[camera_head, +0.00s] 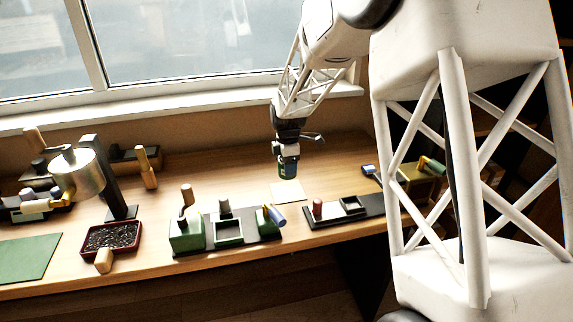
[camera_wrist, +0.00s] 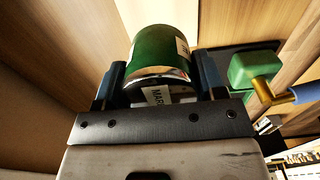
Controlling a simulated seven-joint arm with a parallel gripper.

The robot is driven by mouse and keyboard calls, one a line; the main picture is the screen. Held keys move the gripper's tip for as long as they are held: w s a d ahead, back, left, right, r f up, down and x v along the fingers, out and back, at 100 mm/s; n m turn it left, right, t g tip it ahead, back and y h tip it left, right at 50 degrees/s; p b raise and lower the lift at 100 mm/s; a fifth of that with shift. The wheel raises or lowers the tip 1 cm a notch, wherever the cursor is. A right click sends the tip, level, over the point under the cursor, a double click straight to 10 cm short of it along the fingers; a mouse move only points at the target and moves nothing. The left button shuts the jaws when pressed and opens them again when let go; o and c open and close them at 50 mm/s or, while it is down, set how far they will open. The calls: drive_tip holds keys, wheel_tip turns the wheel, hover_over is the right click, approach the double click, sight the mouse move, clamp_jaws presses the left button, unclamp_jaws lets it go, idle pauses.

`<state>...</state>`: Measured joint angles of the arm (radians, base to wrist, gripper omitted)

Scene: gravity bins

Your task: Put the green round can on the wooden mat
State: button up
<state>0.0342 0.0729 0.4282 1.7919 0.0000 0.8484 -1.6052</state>
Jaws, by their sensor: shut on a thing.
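The green round can (camera_head: 288,170) is held in my gripper (camera_head: 287,158), above the back middle of the table. In the wrist view the can (camera_wrist: 160,48) sits between the two fingers, its green side and white label showing. My gripper (camera_wrist: 160,84) is shut on it. A pale square (camera_head: 287,192), which looks like the wooden mat, lies flat on the table just below the can in the head view. The can appears apart from the table. In the wrist view a pale patch behind the can may be the mat, but I cannot tell.
A dark tray with green blocks (camera_head: 187,237) stands front left of the pale square. Another dark tray (camera_head: 372,212) is at front right. A red-rimmed tray of dark bits (camera_head: 86,250) and a green mat (camera_head: 22,262) lie left. The table behind the trays is mostly clear.

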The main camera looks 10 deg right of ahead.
drive_tip(key=shift+f, duration=0.1)
drive_tip(key=shift+f, duration=2.9)
drive_tip(key=shift+f, duration=0.5)
drive_tip(key=o, duration=1.3)
drive_tip(key=shift+o, duration=0.2)
drive_tip(key=shift+r, duration=0.15)
drive_tip(key=shift+r, duration=3.75)
